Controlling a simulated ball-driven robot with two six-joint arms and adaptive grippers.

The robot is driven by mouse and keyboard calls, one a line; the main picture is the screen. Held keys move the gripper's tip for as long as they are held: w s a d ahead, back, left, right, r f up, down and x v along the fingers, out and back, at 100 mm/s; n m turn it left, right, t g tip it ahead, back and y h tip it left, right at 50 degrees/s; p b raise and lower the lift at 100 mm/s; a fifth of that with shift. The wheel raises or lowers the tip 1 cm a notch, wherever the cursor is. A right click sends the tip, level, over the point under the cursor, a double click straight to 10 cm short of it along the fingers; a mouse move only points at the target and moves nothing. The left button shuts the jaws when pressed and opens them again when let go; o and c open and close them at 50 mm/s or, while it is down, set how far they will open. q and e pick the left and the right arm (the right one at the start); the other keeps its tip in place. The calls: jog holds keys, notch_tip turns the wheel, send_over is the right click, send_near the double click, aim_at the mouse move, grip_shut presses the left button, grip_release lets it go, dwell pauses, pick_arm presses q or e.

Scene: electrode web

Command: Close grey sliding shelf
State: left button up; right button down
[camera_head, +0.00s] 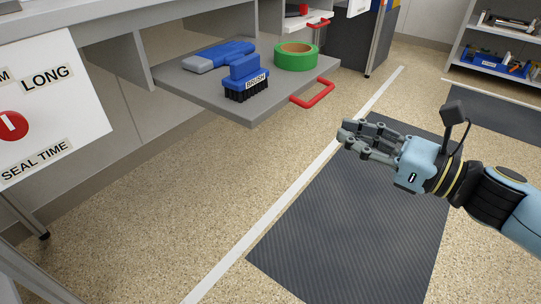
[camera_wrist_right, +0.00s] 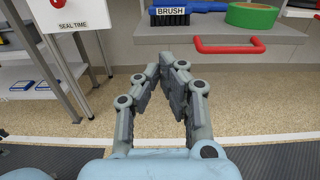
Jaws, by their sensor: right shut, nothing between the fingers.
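The grey sliding shelf (camera_head: 190,88) is pulled out from under the bench in the head view. It has a red handle (camera_head: 314,95) on its front edge. A blue brush (camera_head: 246,80), a blue-and-grey tool (camera_head: 220,57) and a roll of green tape (camera_head: 296,57) lie on it. My right gripper (camera_head: 345,132) is shut and empty, in front of the handle and apart from it. In the right wrist view, the gripper's fingertips (camera_wrist_right: 166,65) come together below and left of the red handle (camera_wrist_right: 229,48). My left gripper is out of view.
A white panel with labels and a red knob (camera_head: 12,125) is at the left. A dark mat (camera_head: 360,215) lies on the speckled floor. A grey rack (camera_head: 467,45) with a blue bin stands at the back right. The floor before the shelf is clear.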

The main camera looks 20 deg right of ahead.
jog(key=f, duration=0.2)
send_near(272, 109)
jog(key=x, duration=0.5)
jog(key=shift+w+a+b, duration=0.25)
jog(key=shift+w+b, duration=0.05)
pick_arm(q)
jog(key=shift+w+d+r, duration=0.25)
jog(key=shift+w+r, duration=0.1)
pick_arm(e)
jog(key=shift+x, duration=0.8)
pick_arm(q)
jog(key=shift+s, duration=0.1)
